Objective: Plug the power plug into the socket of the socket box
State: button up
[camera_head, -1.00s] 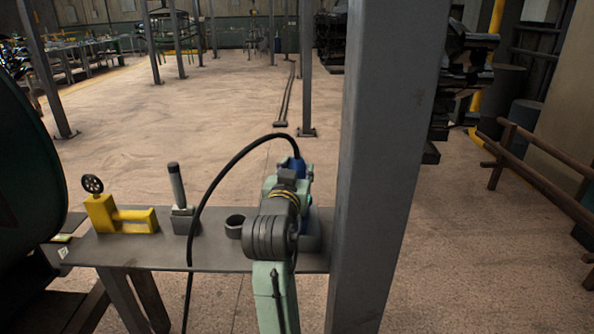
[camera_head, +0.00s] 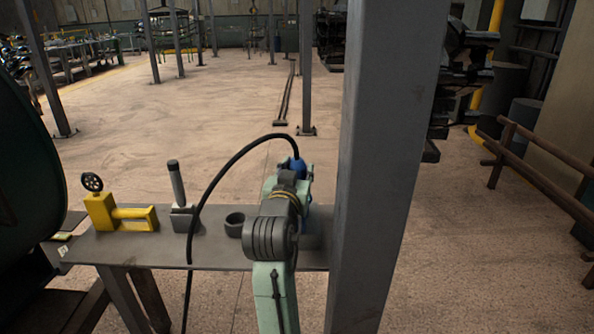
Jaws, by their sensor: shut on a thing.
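The power plug (camera_head: 298,166) is blue, with a thick black cable (camera_head: 222,172) arching up from it and down to the left past the table's front edge. My gripper (camera_head: 303,190) is at the far end of my pale green arm, shut on the plug above the right part of the table. My arm hides the fingertips and the plug's front end. A grey thing (camera_head: 312,240), perhaps the socket box, shows partly behind my arm on the table. Its socket is not visible, and I cannot tell whether the plug touches it.
The narrow grey table (camera_head: 140,252) holds a yellow tool with a gauge (camera_head: 122,217), a grey upright rod on a base (camera_head: 180,200) and a dark round cup (camera_head: 235,224). A thick grey post (camera_head: 385,170) stands close on the right. A dark drum shape fills the left edge.

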jog(key=shift+r, duration=0.1)
jog(key=shift+r+p, duration=0.25)
jog(key=shift+p, duration=0.15)
jog(key=shift+w+a+p, duration=0.1)
jog(key=shift+p, duration=0.2)
dwell(1.3)
jog(key=shift+f+b, duration=0.3)
jog(key=shift+f, duration=0.15)
jog(key=shift+r+p, duration=0.45)
